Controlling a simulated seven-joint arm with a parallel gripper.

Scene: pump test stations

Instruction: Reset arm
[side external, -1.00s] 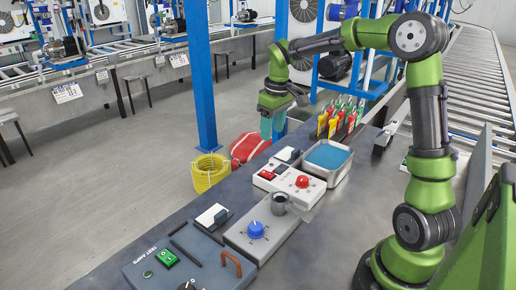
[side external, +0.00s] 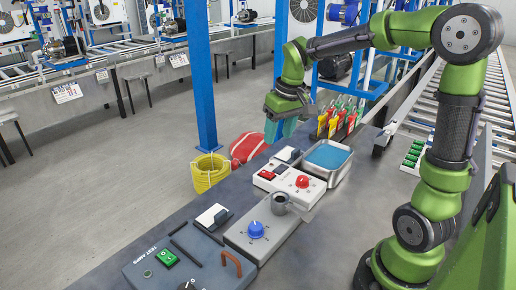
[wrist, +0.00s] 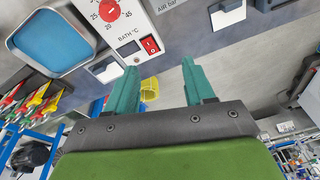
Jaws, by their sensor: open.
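The bath controller (side external: 290,184), a white box with a red knob and a red switch, stands on the bench in front of the gripper. The metal tray with blue liquid (side external: 351,164) is beside it, clear of my fingers.
Red, yellow and green tools (side external: 338,119) stand at the back.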

